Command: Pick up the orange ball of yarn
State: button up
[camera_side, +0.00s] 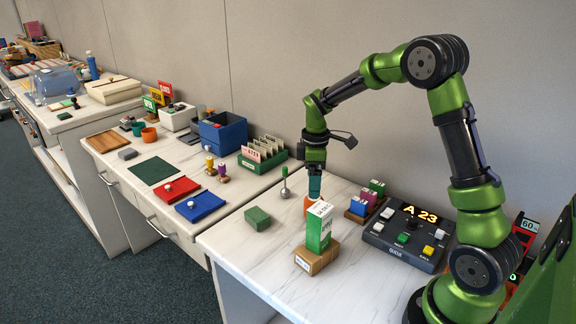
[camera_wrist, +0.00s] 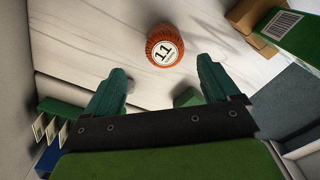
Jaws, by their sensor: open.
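The orange ball of yarn (camera_wrist: 164,46), with a round white label reading 11, lies on the white marbled top in the wrist view, just beyond my fingertips and about centred between them. In the side view only an orange part of it (camera_side: 308,206) shows, below my gripper and behind the green and white carton. My gripper (camera_side: 314,187) points down there with its teal fingers. In the wrist view my gripper (camera_wrist: 161,78) is open, its two fingers wide apart with nothing held between them.
The green and white carton (camera_side: 319,228) stands on a cardboard-brown block (camera_side: 316,259) close in front. A control panel (camera_side: 407,236) showing A 23 and a small rack of boxes (camera_side: 359,208) are to the right. A green block (camera_side: 257,218) and a knobbed stand (camera_side: 285,188) are to the left.

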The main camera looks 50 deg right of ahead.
aim_at(314, 202)
notch_tip(314, 202, down, 2)
jog(key=shift+f, duration=0.25)
jog(key=f, duration=0.5)
jog(key=shift+s+a, duration=0.2)
jog(key=shift+s, duration=0.15)
